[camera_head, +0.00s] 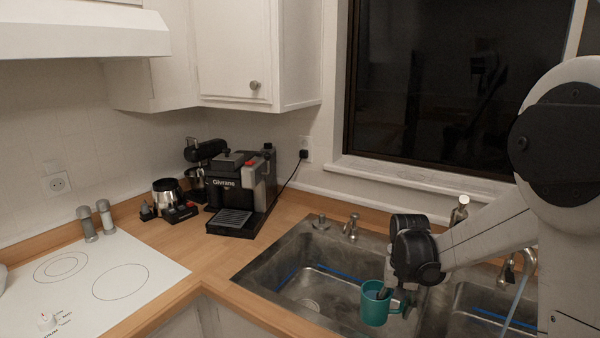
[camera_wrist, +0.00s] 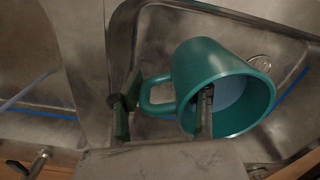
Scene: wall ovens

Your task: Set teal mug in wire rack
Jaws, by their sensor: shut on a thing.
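The teal mug (camera_head: 374,304) is upright over the left sink basin (camera_head: 310,284) in the head view. My gripper (camera_head: 396,297) comes down from the right and is shut on the mug. In the wrist view the mug (camera_wrist: 222,88) has its open mouth toward the camera and its handle to the left. One finger of my gripper (camera_wrist: 162,112) is inside the mouth and the other is outside, beyond the handle. Whether the mug touches the basin is hard to tell. I cannot make out a wire rack in either view.
A metal divider separates the left basin from the right basin (camera_head: 490,310). An espresso machine (camera_head: 243,193) is on the wooden counter (camera_head: 200,250), left of the sink. A white cooktop (camera_head: 95,280) lies farther left. Blue strips line the basins.

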